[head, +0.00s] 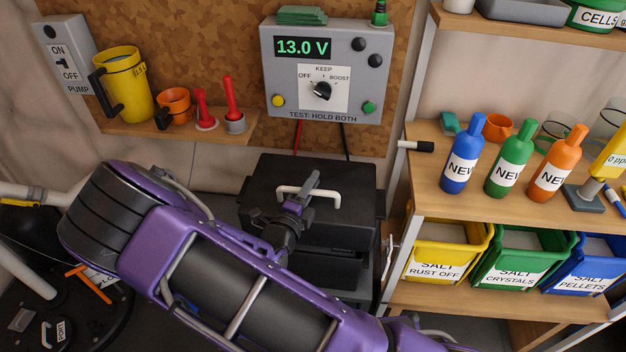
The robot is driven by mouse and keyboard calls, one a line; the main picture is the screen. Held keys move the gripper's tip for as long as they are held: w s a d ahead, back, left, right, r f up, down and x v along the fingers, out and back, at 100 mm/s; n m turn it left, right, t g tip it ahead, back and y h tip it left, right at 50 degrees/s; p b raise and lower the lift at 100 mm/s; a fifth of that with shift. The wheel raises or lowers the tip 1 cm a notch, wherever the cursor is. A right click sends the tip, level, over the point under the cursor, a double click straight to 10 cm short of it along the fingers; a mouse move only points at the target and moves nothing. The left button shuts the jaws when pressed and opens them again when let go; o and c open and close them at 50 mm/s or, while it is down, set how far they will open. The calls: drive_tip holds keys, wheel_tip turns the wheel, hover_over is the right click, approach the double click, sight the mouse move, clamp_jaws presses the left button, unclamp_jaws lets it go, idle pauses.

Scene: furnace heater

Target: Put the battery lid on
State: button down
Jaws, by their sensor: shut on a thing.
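The battery lid (346,177) is a black slab with a white bar handle (288,190) on top. It is over the black battery box (340,266) at the picture's centre, under the tester. My gripper (306,188) is at the lid's handle and shut on it, with the fingers partly covering the bar. The lid looks roughly level. Its front left part is hidden behind my wrist and purple arm, so I cannot tell whether it is seated on the box or held slightly above it.
The tester (327,70) reading 13.0 V hangs on the wall behind, with red and black leads running down. Right of the box stands a shelf (430,190) with bottles and salt bins (446,250). A small shelf (180,123) with jugs is at left.

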sight(312, 205)
drive_tip(key=shift+r+p, duration=0.2)
drive_tip(key=shift+p, duration=0.2)
drive_tip(key=shift+f+b, duration=1.3)
drive_tip(key=shift+f, duration=1.3)
drive_tip(key=shift+p, duration=0.8)
drive_tip(key=shift+f+b, duration=0.65)
drive_tip(key=shift+f, duration=0.65)
drive_tip(key=c, duration=0.8)
unclamp_jaws()
drive_tip(key=shift+o, duration=0.3)
drive_tip(key=shift+s+f, duration=0.1)
